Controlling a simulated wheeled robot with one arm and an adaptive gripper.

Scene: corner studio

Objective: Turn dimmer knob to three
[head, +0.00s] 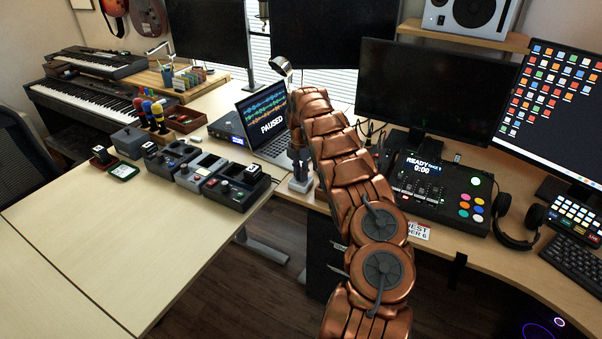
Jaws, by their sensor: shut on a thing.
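My gripper (300,184) points down at the front edge of the desk, just right of the open laptop (268,122). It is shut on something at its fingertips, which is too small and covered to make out. I cannot pick out the dimmer knob or its number marks; the gripper and my copper-coloured arm cover that spot. How far any knob is turned cannot be told.
Left of my gripper stand several dark boxes with knobs or buttons, such as the front one (236,186). A mixer console (436,190) and headphones (517,220) are on the right. The pale table (110,235) has clear room at its front.

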